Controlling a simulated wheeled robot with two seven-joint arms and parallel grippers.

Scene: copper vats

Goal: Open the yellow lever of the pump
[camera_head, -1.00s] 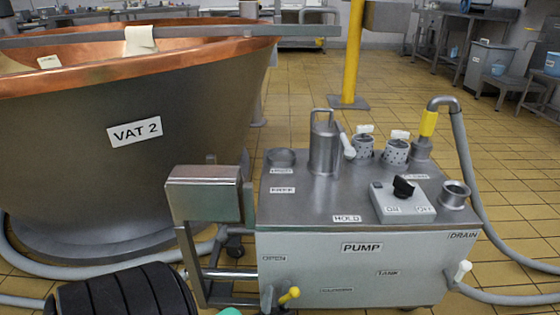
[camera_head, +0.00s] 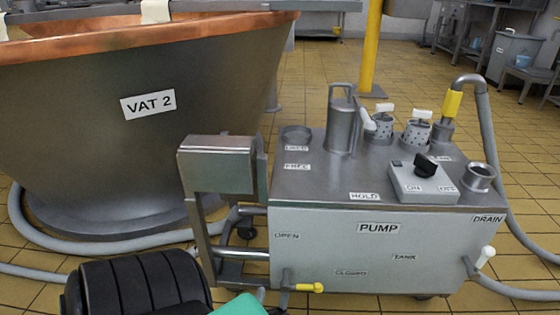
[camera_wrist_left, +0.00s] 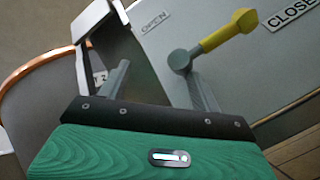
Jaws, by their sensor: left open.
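The yellow lever (camera_head: 308,287) is low on the front left of the grey pump (camera_head: 330,248). In the head view it lies about level, pointing right from its metal pivot. The OPEN label (camera_head: 287,236) is above it and the CLOSED label (camera_head: 352,272) is to its right. In the left wrist view the lever (camera_wrist_left: 228,36) slants up right, towards the CLOSED label. My left gripper (camera_wrist_left: 160,82) is open and empty, with its right finger just below the lever's pivot; contact is unclear. In the head view only its green body (camera_head: 240,306) shows. My right gripper is not in view.
A copper-rimmed vat labelled VAT 2 (camera_head: 140,65) stands at the left. A grey box on a bracket (camera_head: 217,165) sits at the pump's left side. Grey hoses (camera_head: 100,242) run along the floor. The tiled floor behind the pump is open.

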